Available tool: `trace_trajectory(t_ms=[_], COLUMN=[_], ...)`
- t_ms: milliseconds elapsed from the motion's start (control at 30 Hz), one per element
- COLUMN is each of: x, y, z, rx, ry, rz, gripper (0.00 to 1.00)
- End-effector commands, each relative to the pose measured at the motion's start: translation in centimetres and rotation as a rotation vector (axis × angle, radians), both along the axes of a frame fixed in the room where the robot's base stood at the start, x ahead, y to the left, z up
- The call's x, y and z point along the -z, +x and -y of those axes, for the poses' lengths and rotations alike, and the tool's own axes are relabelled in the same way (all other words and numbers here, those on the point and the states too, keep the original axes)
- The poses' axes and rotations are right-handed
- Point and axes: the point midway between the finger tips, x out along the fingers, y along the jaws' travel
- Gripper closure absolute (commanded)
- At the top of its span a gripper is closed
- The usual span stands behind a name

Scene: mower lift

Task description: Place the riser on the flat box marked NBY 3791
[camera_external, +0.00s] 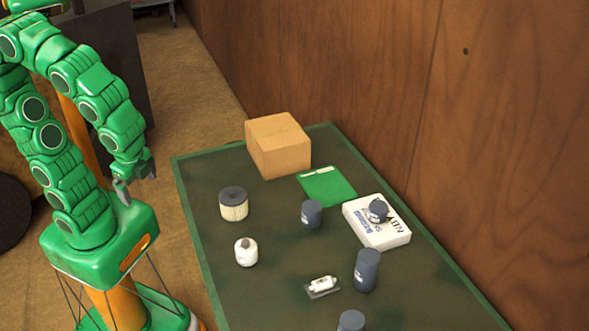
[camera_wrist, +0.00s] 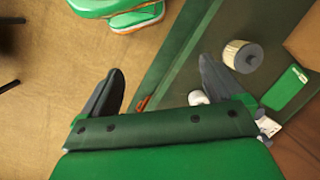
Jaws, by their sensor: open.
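The flat white box (camera_external: 362,230) lies at the table's right side in the external view, with NBY lettering partly readable. A small dark round piece (camera_external: 377,209) sits on its top. Dark cylinders stand nearby: a short one (camera_external: 312,214) left of the box, a taller one (camera_external: 366,270) in front of it, and one (camera_external: 351,321) cut off at the bottom edge. I cannot tell which thing is the riser. My gripper (camera_external: 136,182) is open and empty, left of the table and apart from everything on it. In the wrist view its fingers (camera_wrist: 160,66) are spread wide.
A cardboard box (camera_external: 280,150) stands at the table's far end, beside a green folder (camera_external: 327,187). A pleated filter (camera_external: 233,204), a white canister (camera_external: 246,252) and a small white part (camera_external: 323,286) stand on the table (camera_external: 205,242). A wooden wall (camera_external: 490,140) borders its right side.

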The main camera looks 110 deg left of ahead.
Motion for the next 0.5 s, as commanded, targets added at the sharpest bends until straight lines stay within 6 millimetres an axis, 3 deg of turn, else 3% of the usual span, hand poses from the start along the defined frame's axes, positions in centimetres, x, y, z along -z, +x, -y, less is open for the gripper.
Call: trace_trajectory(t_ms=[200, 500], x=[0.0, 0.0], y=[-3.6, -5.1], z=[3.7, 5.2], rx=[-0.058, -0.089], ry=[-0.102, -0.138], rz=[0.027, 0.028], gripper=[0.05, 0.05])
